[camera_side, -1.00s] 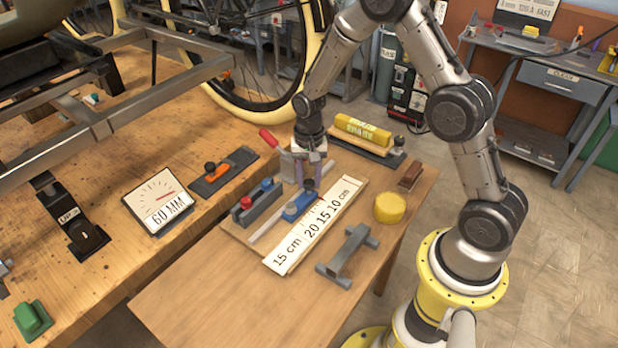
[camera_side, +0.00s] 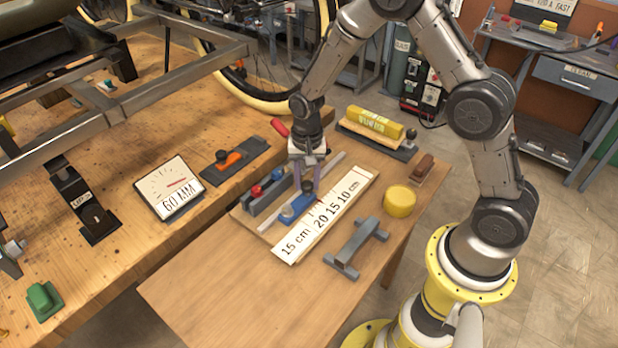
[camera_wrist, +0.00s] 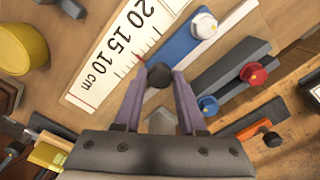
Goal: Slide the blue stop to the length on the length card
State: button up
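The blue stop (camera_side: 295,209) sits on a silver rail beside the white ruler (camera_side: 325,216); it also shows in the wrist view (camera_wrist: 178,47) with a pale knob on it. A black knob (camera_wrist: 160,75) stands at its near end, with a red pointer line beside it at the ruler. My gripper (camera_side: 307,186) is above the stop, its two purple fingers on either side of the black knob; it looks open, with small gaps.
A grey block with red and blue knobs (camera_side: 266,190) lies left of the stop. A red-handled clamp (camera_side: 280,128) is behind. A grey bracket (camera_side: 357,247), a yellow cylinder (camera_side: 399,201) and a brown block (camera_side: 421,170) lie right of the ruler. The table front is clear.

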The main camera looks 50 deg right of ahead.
jog(key=o, duration=0.4)
notch_tip(320, 180, up, 14)
dwell(0.6)
jog(key=s+r+n+t, duration=0.2)
jog(key=s+r+t, duration=0.2)
jog(key=s+r, duration=0.85)
jog(key=s+f+n+t, duration=0.1)
jog(key=s+n, duration=0.7)
jog(key=s, duration=0.3)
jog(key=shift+t, duration=0.3)
